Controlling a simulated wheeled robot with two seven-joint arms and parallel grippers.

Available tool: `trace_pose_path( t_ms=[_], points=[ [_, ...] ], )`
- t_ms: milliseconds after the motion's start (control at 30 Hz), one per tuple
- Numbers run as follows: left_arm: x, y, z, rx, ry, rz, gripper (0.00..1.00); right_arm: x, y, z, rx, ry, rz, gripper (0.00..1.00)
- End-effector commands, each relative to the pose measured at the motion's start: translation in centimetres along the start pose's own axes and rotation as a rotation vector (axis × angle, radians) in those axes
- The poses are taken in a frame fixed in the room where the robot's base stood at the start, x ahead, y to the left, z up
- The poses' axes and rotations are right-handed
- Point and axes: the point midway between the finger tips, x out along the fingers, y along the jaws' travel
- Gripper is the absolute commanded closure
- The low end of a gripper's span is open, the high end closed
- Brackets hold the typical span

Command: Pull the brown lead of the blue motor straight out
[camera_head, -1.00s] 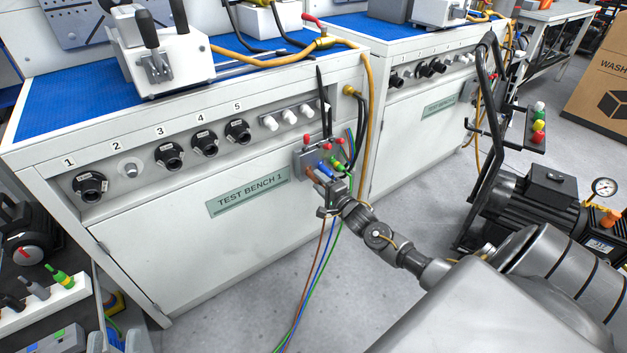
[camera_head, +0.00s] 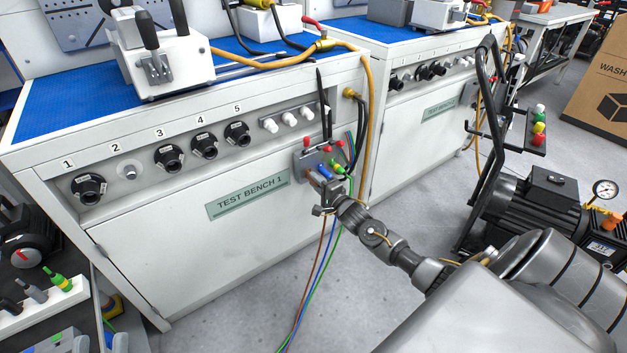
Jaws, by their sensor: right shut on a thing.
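A small grey terminal plate (camera_head: 303,160) with red knobs sits on the right front of Test Bench 1. A blue plug (camera_head: 324,171) and a green plug (camera_head: 338,167) stick out of it. My right gripper (camera_head: 321,184) is at the plate's lower edge, shut on the brown lead's plug (camera_head: 314,178), which is mostly hidden by the fingers. I cannot tell whether its tip is still in the socket. The brown lead (camera_head: 318,262) hangs below beside the blue and green leads, down to the floor. My left gripper is not in view. No blue motor can be made out.
Black and yellow hoses (camera_head: 369,120) hang just right of the plate. The bench front (camera_head: 190,245) is flat and clear. A black cart with a motor and gauge (camera_head: 530,205) stands at the right. A rack with plugs (camera_head: 45,300) is at the lower left.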

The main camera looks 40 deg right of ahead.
Motion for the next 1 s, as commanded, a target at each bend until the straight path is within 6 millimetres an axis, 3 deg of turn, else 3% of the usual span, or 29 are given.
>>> trace_pose_path(
  t_ms=[1000],
  points=[
    [0.7,0.0,-1.2,-0.001,-0.002,0.0,0.64,-1.5,0.0,0.1,0.001,-0.001,0.002,1.0]
  ],
)
